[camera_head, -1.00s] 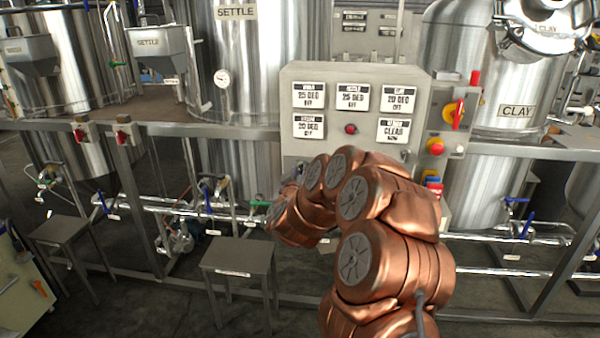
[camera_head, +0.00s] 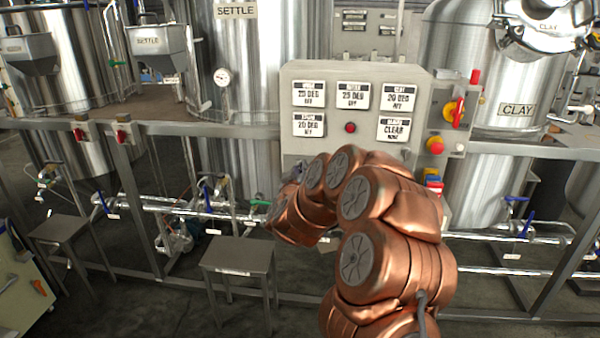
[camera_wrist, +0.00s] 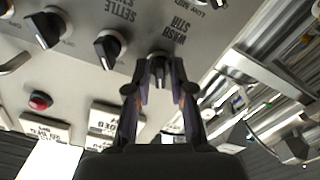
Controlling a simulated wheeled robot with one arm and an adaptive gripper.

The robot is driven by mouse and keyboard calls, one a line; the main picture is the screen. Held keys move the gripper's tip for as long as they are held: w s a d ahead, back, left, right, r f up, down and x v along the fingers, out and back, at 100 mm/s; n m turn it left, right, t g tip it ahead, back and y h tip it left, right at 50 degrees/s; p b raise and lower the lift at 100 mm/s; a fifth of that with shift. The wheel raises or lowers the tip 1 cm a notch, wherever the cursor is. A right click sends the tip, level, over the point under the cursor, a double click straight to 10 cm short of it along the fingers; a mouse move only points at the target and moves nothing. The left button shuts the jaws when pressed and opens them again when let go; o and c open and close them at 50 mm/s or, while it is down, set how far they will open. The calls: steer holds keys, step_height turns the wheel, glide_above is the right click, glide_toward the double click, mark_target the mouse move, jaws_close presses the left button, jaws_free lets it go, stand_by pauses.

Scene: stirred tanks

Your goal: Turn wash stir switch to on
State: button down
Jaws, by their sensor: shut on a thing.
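The wash stir switch (camera_wrist: 159,60) is a black knob on the grey panel in the wrist view, under an upside-down "WASH STIR" label. My gripper (camera_wrist: 160,78) has its two fingers on either side of this knob and is shut on it. The fingers partly cover the knob, so I cannot tell its exact angle. In the head view the grey control panel (camera_head: 350,80) stands in the middle. My copper arm hides its lower part, and my gripper and the switch are not visible there.
A settle knob (camera_wrist: 109,47) and another black knob (camera_wrist: 45,29) sit left of my gripper in the wrist view. A red button (camera_wrist: 40,100) and small displays lie nearby. In the head view, a red emergency button (camera_head: 435,145) is on the panel's right side.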

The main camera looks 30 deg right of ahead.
steer(key=m+b, duration=0.7)
steer(key=m, duration=0.4)
steer(key=shift+f, duration=0.1)
steer(key=shift+m, duration=0.3)
stand_by(0.4)
steer(key=c, duration=1.2)
jaws_free()
steer(key=shift+c, duration=0.2)
steer(key=v, duration=1.1)
steer(key=shift+s+a, duration=0.2)
steer(key=shift+a, duration=0.15)
